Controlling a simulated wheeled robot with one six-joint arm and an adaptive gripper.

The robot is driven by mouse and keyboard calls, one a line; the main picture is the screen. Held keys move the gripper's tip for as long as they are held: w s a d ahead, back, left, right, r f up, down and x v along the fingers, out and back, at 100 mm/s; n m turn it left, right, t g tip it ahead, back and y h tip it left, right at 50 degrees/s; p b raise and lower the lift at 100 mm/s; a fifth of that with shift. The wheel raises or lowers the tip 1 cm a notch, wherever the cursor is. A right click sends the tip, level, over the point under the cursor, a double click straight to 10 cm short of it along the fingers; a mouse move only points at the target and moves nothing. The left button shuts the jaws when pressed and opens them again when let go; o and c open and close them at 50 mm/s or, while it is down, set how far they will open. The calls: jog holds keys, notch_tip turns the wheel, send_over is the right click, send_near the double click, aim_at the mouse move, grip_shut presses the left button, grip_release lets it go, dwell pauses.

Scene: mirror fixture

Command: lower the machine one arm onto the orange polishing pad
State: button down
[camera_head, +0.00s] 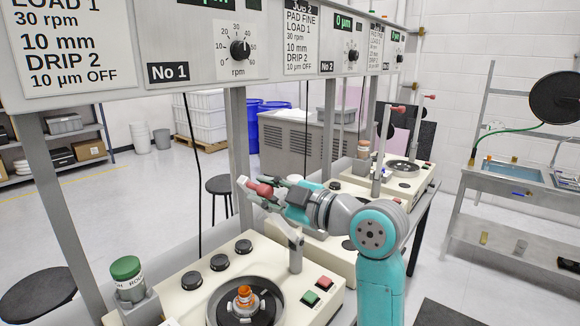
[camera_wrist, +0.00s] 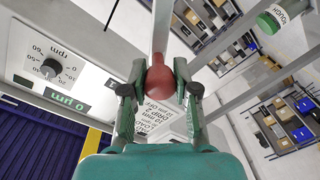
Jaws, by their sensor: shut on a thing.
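The machine one arm (camera_head: 279,224) is a grey lever with a red knob at its end, standing raised and tilted on a post at the back right of machine one. My gripper (camera_head: 266,193) is shut on the red knob (camera_head: 258,188). In the wrist view the red knob (camera_wrist: 159,78) sits between the two dark fingertips of my gripper (camera_wrist: 160,90). The orange piece (camera_head: 245,295) sits in the middle of the round dark plate on machine one, below and left of my gripper, with clear air between.
A green-capped bottle (camera_head: 127,276) stands at machine one's left. Black knobs (camera_head: 219,262) and green and red buttons (camera_head: 324,283) are on its top. Machine two (camera_head: 330,250) is behind my arm.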

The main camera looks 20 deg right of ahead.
jog(key=s+a+f+n, duration=0.2)
jog(key=a+f+n, duration=0.1)
jog(key=f, duration=0.5)
jog(key=s+a+f+n, duration=0.3)
jog(key=a+f+n, duration=0.1)
jog(key=f, duration=0.4)
jog(key=s+a+f+n, duration=0.2)
jog(key=a+f+n, duration=0.1)
jog(key=f, duration=0.5)
jog(key=shift+s+a+f+h, duration=0.2)
jog(key=shift+f+h, duration=0.1)
jog(key=shift+h, duration=0.1)
jog(key=c, duration=0.9)
grip_release()
jog(key=shift+d, duration=0.1)
jog(key=shift+o, duration=0.2)
jog(key=f+v, duration=0.1)
jog(key=v, duration=1.1)
jog(key=shift+r, duration=0.35)
